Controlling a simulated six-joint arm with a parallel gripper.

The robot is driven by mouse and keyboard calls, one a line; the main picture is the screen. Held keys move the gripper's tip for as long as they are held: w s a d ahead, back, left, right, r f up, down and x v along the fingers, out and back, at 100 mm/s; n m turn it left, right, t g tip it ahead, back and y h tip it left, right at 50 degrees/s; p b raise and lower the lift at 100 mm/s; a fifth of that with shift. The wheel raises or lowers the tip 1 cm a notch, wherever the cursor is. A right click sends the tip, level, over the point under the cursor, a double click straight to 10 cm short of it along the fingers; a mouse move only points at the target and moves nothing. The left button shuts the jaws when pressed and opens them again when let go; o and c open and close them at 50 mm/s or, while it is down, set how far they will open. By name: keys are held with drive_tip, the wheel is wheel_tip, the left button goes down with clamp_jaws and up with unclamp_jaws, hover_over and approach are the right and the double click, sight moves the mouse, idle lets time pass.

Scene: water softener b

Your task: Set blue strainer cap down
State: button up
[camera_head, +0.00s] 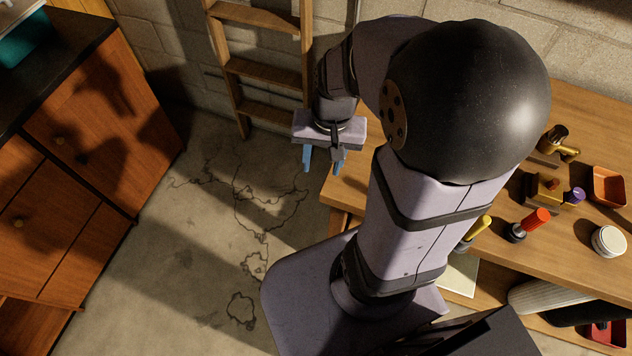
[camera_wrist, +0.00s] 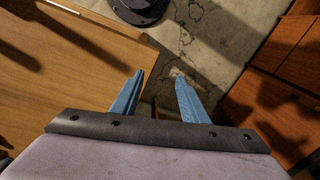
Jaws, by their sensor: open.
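My gripper (camera_head: 322,163) is open, with its blue fingers pointing down near the left end of the wooden workbench. In the wrist view, the gripper (camera_wrist: 160,76) has a clear gap between its fingers and nothing in it. The wrist view shows no cap.
The workbench (camera_head: 570,120) also holds a brass part (camera_head: 559,142), an orange tray (camera_head: 607,186), a white round jar (camera_head: 608,241), an orange-handled tool (camera_head: 533,222) and a yellow-handled tool (camera_head: 478,228). A wooden ladder (camera_head: 262,68) leans behind my gripper. Wooden cabinets (camera_head: 85,130) stand left.

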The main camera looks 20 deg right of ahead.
drive_tip(key=s+a+n, duration=0.1)
drive_tip(key=n, duration=0.1)
drive_tip(key=s+a+n, duration=0.1)
drive_tip(key=n, duration=0.1)
drive_tip(key=s+a+n, duration=0.1)
drive_tip(key=s, duration=0.1)
drive_tip(key=shift+a+f+n+g+h, duration=0.1)
drive_tip(key=shift+f+n+g+h, duration=0.2)
drive_tip(key=shift+f+n+h, duration=0.1)
